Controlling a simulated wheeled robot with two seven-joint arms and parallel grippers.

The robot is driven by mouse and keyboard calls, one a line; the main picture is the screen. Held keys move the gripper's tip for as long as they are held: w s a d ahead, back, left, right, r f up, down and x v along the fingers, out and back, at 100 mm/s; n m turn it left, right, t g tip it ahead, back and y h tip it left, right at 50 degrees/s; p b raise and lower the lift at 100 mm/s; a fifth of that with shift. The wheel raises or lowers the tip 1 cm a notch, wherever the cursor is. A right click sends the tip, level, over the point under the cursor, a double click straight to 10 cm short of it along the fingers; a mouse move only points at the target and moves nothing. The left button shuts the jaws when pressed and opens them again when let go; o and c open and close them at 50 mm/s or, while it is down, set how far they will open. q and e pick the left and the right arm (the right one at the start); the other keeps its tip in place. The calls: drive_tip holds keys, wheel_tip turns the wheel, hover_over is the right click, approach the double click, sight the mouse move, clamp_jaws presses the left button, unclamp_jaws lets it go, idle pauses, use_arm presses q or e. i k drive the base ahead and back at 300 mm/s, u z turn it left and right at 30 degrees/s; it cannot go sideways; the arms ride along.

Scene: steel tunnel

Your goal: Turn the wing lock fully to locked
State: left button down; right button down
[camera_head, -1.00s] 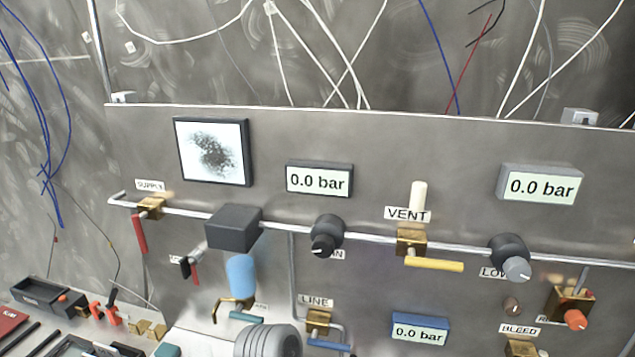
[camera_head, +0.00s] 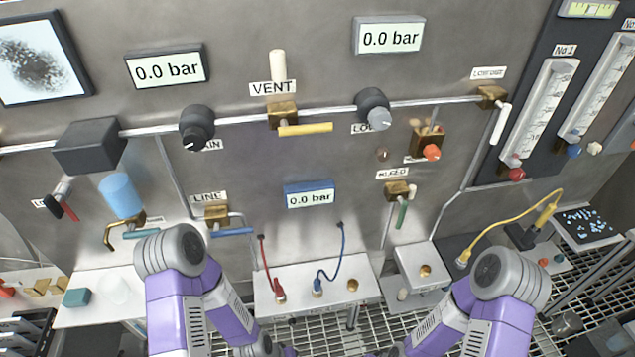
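A small fitting with a black part and a red lever (camera_head: 66,206) sits low on the left of the panel, beside a partly hidden label that starts with "LO". It may be the wing lock, but the label is not readable enough to be sure, and I cannot tell its setting. My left arm comes up at bottom centre-left and my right arm at bottom right, both well apart from this fitting. Both arms run down to the bottom edge, and neither gripper's fingers show.
A dark grey box (camera_head: 88,146) and a blue cylinder (camera_head: 121,195) stand out near the red lever. A yellow VENT handle (camera_head: 305,129) and black knobs (camera_head: 197,128) project from the panel. A white shelf (camera_head: 320,285) with red and blue cables juts out below.

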sight(57, 205)
drive_tip(key=u, duration=1.95)
drive_tip(key=k, duration=0.5)
drive_tip(key=u, duration=1.6)
drive_tip(key=i, duration=1.15)
drive_tip(key=z, duration=1.15)
